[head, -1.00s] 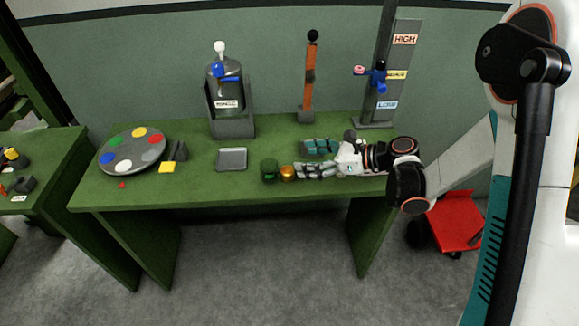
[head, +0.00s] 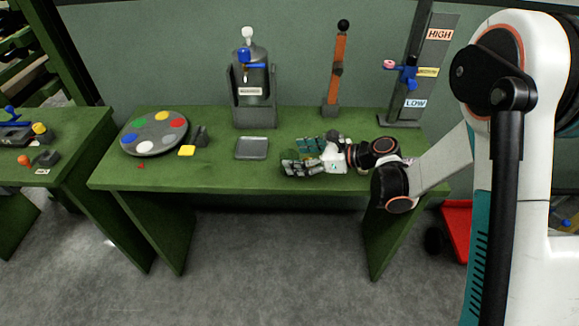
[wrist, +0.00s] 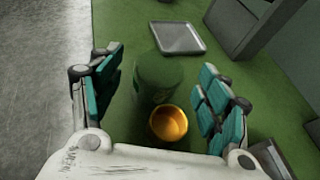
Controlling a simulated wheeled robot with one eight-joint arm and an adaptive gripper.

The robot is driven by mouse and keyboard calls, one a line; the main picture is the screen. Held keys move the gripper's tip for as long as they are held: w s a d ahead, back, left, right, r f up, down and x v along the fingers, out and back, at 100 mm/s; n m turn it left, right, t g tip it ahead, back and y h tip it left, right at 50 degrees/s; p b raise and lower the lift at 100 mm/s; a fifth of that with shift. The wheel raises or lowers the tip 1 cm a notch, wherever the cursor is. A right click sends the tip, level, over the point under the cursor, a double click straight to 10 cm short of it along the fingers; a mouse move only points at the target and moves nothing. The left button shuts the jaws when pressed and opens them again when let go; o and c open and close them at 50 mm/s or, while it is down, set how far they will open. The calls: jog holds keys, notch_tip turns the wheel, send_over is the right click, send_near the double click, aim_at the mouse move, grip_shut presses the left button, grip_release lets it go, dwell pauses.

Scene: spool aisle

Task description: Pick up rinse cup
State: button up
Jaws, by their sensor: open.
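In the wrist view, a gold-orange round cup (wrist: 168,125) stands on the green table between my fingers, near the palm, with its open mouth facing the camera. A dark green round container (wrist: 158,75) stands just beyond it, also between the fingers. No label on either shows, so I cannot tell which is the rinse cup. My gripper (wrist: 160,70) is open, with its teal-padded fingers on both sides of the two; whether they touch is unclear. In the head view, my gripper (head: 290,157) is low over the table and hides both containers.
A shallow grey tray (head: 252,148) lies left of my gripper. A grey dispenser (head: 254,95) and an orange post (head: 338,70) stand behind. A colour palette (head: 154,133) is at the left, a HIGH/LOW stand (head: 425,60) at the back right. The table's front edge is close.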

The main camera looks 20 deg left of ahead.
aim_at(282, 156)
jog(key=b+x, duration=0.1)
jog(key=x, duration=0.2)
jog(key=shift+a, duration=0.25)
jog(key=c, duration=1.1)
